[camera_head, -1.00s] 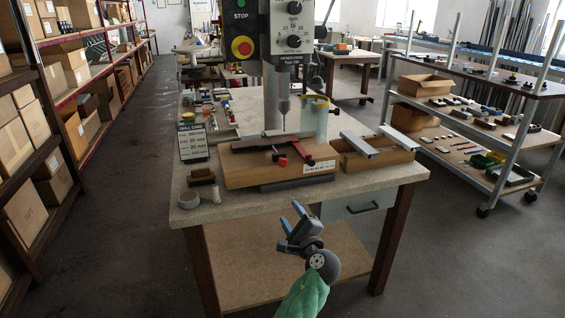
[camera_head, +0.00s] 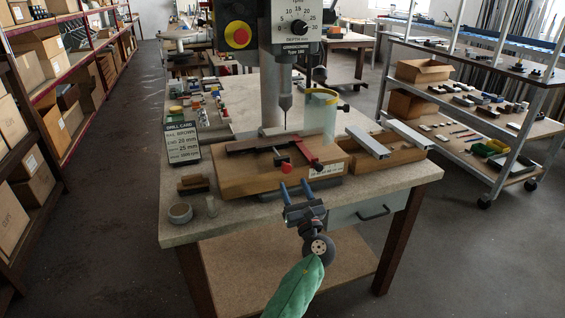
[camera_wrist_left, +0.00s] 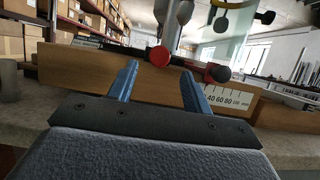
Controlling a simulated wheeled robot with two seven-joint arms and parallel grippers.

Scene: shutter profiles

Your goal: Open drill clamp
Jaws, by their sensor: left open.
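The drill clamp (camera_head: 305,152) is a red bar with a red knob (camera_head: 286,167) and a black-tipped end, on the front of a wooden block (camera_head: 235,178) under the drill. A dark brown profile (camera_head: 250,144) lies along the block. In the left wrist view the red knob (camera_wrist_left: 159,56) and a dark, red-collared knob (camera_wrist_left: 218,72) stand above the block's front face (camera_wrist_left: 150,82). My left gripper (camera_head: 296,185) is open and empty, in front of the block and below the knobs. Its blue fingers (camera_wrist_left: 158,80) point at the block. My right gripper is not in view.
The drill press (camera_head: 285,95) stands behind the block, with a clear guard (camera_head: 318,115) beside it. A wooden tray (camera_head: 385,155) with metal profiles is on the right. A drill card (camera_head: 182,143) and a tape roll (camera_head: 180,212) are on the left. The table's front edge is near my gripper.

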